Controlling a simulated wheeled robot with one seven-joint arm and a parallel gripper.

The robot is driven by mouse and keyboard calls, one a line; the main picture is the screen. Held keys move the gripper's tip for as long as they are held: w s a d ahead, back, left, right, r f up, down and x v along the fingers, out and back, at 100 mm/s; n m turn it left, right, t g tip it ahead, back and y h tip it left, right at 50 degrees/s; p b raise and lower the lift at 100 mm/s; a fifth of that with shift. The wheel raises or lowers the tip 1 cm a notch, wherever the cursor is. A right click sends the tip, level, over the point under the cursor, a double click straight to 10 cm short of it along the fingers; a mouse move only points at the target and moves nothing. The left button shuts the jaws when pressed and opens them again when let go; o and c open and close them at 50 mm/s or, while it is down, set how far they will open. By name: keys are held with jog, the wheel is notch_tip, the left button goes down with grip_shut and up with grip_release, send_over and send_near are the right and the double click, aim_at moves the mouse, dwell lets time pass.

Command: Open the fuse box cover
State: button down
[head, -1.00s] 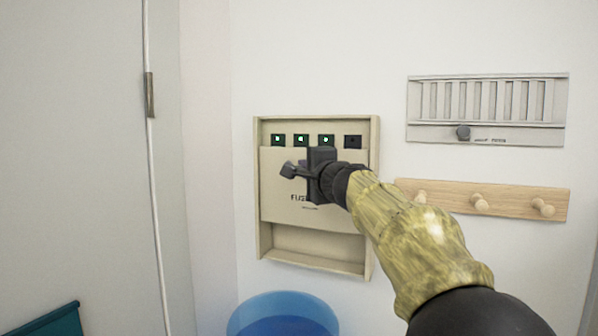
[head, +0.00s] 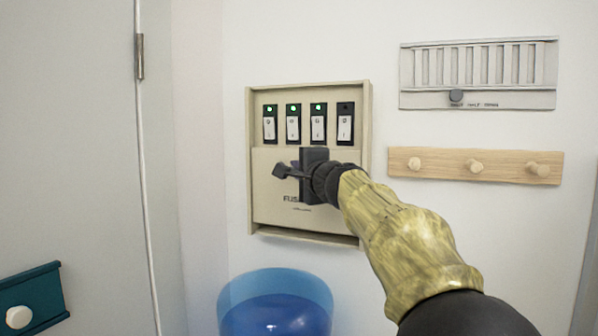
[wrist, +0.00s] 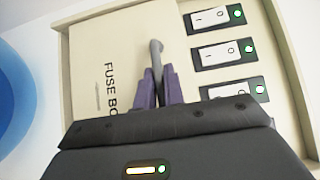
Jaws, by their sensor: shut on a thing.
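The fuse box (head: 367,120) is a cream frame on the wall. Its flat cover (head: 272,212), lettered FUSE BOX, sits in the lower part of the frame, its bottom edge close to the frame's bottom. Above it, several white rocker switches (head: 293,128) show; three have green lights and the rightmost is dark. My gripper (head: 290,172) is at the cover's upper middle. In the wrist view, my gripper's purple fingers (wrist: 158,88) are shut on the cover's grey handle (wrist: 156,52). My gripper hides part of the lettering in the head view.
A blue translucent bin (head: 275,300) stands below the box. A wooden peg rail (head: 445,164) and a vent with a slider (head: 480,75) are on the wall at right. A grey door (head: 70,120) with a teal plate (head: 32,300) is at left.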

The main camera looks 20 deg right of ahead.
jog(key=c, duration=1.5)
grip_release()
jog(key=s+d+b, duration=0.2)
jog(key=s+b, duration=0.3)
jog(key=s, duration=1.2)
jog(key=shift+s+f, duration=0.15)
